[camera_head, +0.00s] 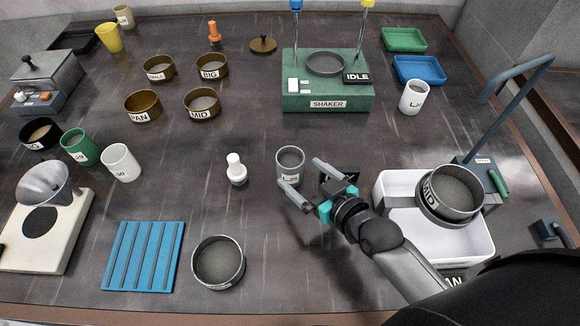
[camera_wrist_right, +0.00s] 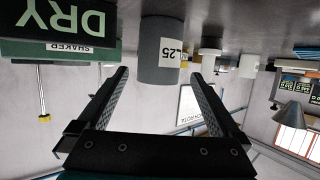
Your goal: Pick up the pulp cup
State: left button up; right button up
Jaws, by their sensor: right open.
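A grey cup (camera_head: 290,160) with a white label reading "25" stands upright near the table's middle, grey material inside; I take it for the pulp cup. It also shows upside down in the right wrist view (camera_wrist_right: 160,52). My right gripper (camera_head: 304,179) is open, its two fingers pointing at the cup from the lower right. In the wrist view the cup appears beyond and between the fingertips (camera_wrist_right: 160,73); I see no grip on it, and whether a finger touches it I cannot tell. My left gripper is not in view.
A white bottle (camera_head: 236,170) stands left of the cup. A green shaker (camera_head: 327,96) is behind it. A white tub (camera_head: 478,245) with a MID sieve (camera_head: 450,195) is to the right. A round pan (camera_head: 218,262) and blue rack (camera_head: 143,257) lie in front left.

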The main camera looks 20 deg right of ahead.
aim_at(283, 157)
jog(key=shift+b+x, duration=0.7)
jog(key=shift+x, duration=3.75)
jog(key=shift+d+r, duration=0.1)
jog(key=shift+r, duration=0.05)
jog(key=shift+c, duration=0.2)
jog(key=c, duration=1.2)
jog(key=shift+r, duration=0.1)
